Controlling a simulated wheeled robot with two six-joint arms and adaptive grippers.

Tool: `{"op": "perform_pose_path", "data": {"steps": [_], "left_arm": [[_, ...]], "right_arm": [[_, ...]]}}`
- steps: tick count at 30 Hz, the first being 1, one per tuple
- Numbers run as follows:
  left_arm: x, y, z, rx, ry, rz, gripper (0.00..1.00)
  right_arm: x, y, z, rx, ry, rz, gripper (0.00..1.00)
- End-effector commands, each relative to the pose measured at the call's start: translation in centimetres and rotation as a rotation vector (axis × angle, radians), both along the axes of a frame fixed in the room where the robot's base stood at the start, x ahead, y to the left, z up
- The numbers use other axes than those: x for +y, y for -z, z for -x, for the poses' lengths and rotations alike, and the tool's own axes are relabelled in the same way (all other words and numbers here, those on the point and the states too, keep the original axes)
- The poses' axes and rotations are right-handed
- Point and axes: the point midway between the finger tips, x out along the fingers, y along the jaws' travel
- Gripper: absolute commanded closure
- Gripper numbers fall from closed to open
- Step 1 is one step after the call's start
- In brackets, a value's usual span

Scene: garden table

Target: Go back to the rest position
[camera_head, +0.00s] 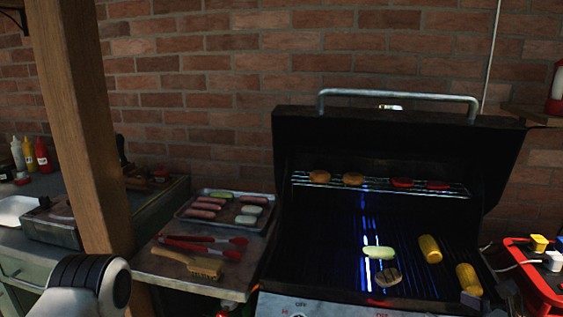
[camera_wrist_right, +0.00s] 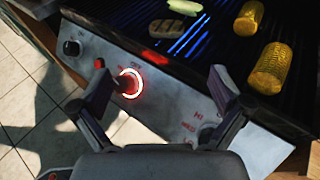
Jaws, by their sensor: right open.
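My right gripper (camera_wrist_right: 163,82) is open and empty in the right wrist view. Its two fingers are spread over the grill's front panel. A round knob (camera_wrist_right: 130,84) with a glowing red ring shows between them, close to the left fingertip; whether they touch I cannot tell. A white and black link of my left arm shows at the bottom left of the head view; the left gripper itself is not in view.
The open grill (camera_head: 320,270) holds a patty (camera_head: 388,277), a green slice (camera_head: 378,253) and corn cobs (camera_head: 430,249). A tray (camera_head: 187,214), red tongs (camera_head: 205,247) and a brush (camera_head: 190,262) lie on the left shelf. A wooden post (camera_head: 85,130) stands left; a red tray (camera_head: 540,285) is right.

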Motion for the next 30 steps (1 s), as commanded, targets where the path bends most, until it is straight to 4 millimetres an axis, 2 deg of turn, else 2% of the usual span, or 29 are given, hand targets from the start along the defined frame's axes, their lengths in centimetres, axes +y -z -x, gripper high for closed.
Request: {"op": "perform_pose_path", "data": {"steps": [8,11,14,17,18,21,24,27,30], "left_arm": [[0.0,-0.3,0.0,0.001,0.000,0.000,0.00],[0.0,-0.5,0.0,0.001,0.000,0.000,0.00],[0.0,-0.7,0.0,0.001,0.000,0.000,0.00],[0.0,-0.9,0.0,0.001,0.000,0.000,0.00],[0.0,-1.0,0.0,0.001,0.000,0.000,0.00],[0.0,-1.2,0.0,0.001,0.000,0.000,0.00],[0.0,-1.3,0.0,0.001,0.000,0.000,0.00],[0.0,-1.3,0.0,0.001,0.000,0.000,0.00],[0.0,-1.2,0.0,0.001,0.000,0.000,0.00]], "right_arm": [[1.9,8.8,3.2,0.258,-0.115,0.207,0.00],[3.0,12.7,5.4,0.374,-0.186,0.306,0.00],[4.3,17.2,8.7,0.490,-0.316,0.464,0.00],[6.0,22.3,13.6,0.584,-0.560,0.696,0.00],[6.7,24.2,15.8,0.601,-0.686,0.796,0.00],[8.3,27.8,21.3,0.578,-1.049,1.027,0.00],[9.4,29.8,25.4,0.445,-1.431,1.227,0.00],[9.8,30.4,26.7,0.247,-1.724,1.386,0.00],[9.5,30.2,26.2,0.045,-1.921,1.519,0.00]]}}
